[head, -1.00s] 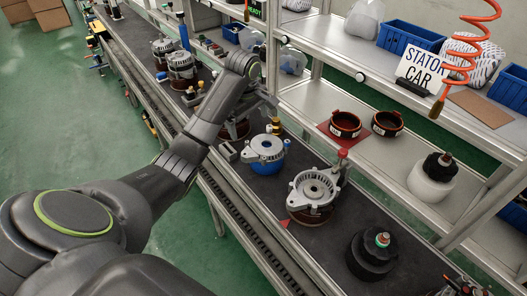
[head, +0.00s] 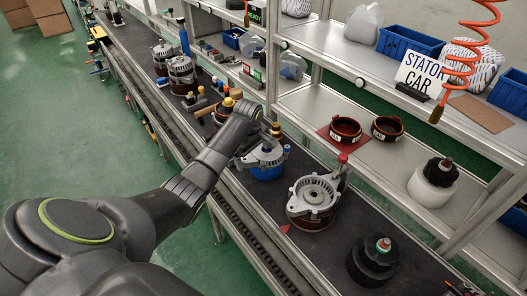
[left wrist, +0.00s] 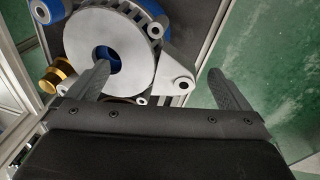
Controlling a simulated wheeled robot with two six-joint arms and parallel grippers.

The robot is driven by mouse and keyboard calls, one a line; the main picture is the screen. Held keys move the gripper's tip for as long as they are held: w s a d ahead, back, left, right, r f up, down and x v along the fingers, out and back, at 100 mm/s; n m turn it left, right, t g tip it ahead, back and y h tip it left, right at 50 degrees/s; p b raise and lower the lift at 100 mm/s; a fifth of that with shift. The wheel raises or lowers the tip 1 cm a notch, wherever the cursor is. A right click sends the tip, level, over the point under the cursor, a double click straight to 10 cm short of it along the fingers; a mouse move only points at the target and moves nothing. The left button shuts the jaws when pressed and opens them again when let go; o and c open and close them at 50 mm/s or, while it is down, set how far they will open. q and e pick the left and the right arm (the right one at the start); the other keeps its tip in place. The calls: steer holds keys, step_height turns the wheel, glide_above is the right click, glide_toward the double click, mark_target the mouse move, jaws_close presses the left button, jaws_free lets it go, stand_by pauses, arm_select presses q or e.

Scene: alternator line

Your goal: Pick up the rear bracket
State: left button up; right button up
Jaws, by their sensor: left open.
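A grey metal bracket (head: 262,155), which I take for the rear bracket, sits on a blue round holder (head: 267,173) on the dark bench. In the left wrist view the bracket (left wrist: 85,45) shows as a pale ring with a central hole and a pointed ear. My left gripper (head: 270,132) is at the far side of the bracket in the head view, partly hidden by its own wrist. In the left wrist view my left gripper (left wrist: 158,73) is open, with the ear between its fingers and no clear grip on it. My right gripper is not seen.
A shelf with two dark red rings (head: 345,130) runs along the right.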

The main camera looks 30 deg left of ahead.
arm_select(q)
steer(key=shift+w+f, duration=0.15)
steer(key=shift+f, duration=0.8)
steer(key=shift+r, duration=0.1)
steer(key=c, duration=1.3)
steer(key=shift+r, duration=0.1)
